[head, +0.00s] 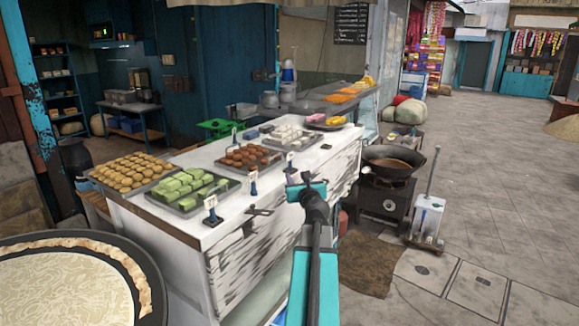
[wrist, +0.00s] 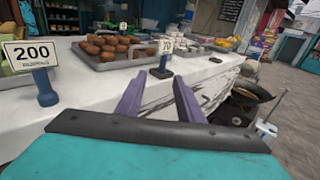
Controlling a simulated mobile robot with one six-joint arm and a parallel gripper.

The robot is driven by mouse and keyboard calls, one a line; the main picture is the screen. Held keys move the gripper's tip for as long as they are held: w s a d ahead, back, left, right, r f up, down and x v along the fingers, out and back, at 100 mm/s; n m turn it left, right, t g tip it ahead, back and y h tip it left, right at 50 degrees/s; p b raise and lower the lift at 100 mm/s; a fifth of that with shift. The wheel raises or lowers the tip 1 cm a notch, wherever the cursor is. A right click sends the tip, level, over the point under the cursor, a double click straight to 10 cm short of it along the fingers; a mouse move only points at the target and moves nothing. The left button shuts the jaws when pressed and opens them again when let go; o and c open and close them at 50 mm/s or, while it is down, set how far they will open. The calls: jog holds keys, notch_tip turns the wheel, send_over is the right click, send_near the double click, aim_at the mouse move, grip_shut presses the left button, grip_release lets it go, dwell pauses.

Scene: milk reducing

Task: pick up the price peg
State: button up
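Several price pegs with blue stems and white cards stand on the white counter. In the wrist view, one marked 200 (wrist: 44,84) stands close at the left. Another price peg (wrist: 162,62), its card apparently reading 70, stands ahead, just beyond the fingertips.
Trays of round sweets (head: 133,172), green blocks (head: 193,190) and brown balls (head: 245,158) sit behind the pegs on the counter (head: 160,212). A large pan (head: 394,162) stands on a stove at the right. Open paved floor (head: 500,220) lies farther right.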

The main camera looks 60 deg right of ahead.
aim_at(291, 165)
jog(key=shift+s, duration=0.2)
jog(key=shift+d, duration=0.15)
jog(key=shift+p+x, duration=0.65)
jog(key=shift+x, duration=3.65)
jog(key=shift+s+d, duration=0.1)
jog(key=shift+p+x, duration=0.8)
jog(key=shift+x, duration=1.75)
grip_shut()
